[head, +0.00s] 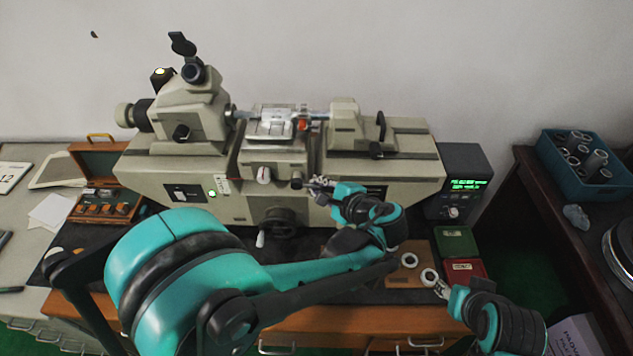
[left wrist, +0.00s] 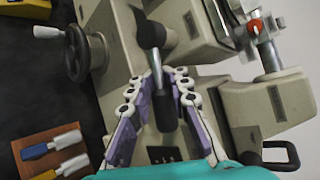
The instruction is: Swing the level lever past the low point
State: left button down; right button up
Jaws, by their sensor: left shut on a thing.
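The level lever, a dark handle on the front of the beige measuring machine (head: 350,195), shows its knob (head: 296,180) just left of my left gripper (head: 318,184). In the left wrist view the lever (left wrist: 151,32) runs between the purple-padded fingers of my left gripper (left wrist: 166,88), which is shut on it. The fingers hide part of the lever.
A handwheel (head: 279,222) sits below and left of the lever. A readout (head: 466,185) and a blue crate (head: 560,160) are at right.

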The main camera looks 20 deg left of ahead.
pick_arm(q)
notch_tip(320, 180, up, 2)
jog(key=n+h+p, duration=0.1)
jog(key=h+p, duration=0.1)
jog(key=p, duration=0.1)
jog(key=shift+n+h, duration=0.3)
jog(key=shift+n, duration=0.1)
jog(key=shift+a+r+n+h+p, duration=0.2)
jog(key=shift+r+n+h+p, duration=0.35)
jog(key=shift+h+p, duration=0.65)
jog(key=shift+f, duration=0.1)
jog(key=c, duration=1.4)
grip_release()
jog(key=shift+s, duration=0.1)
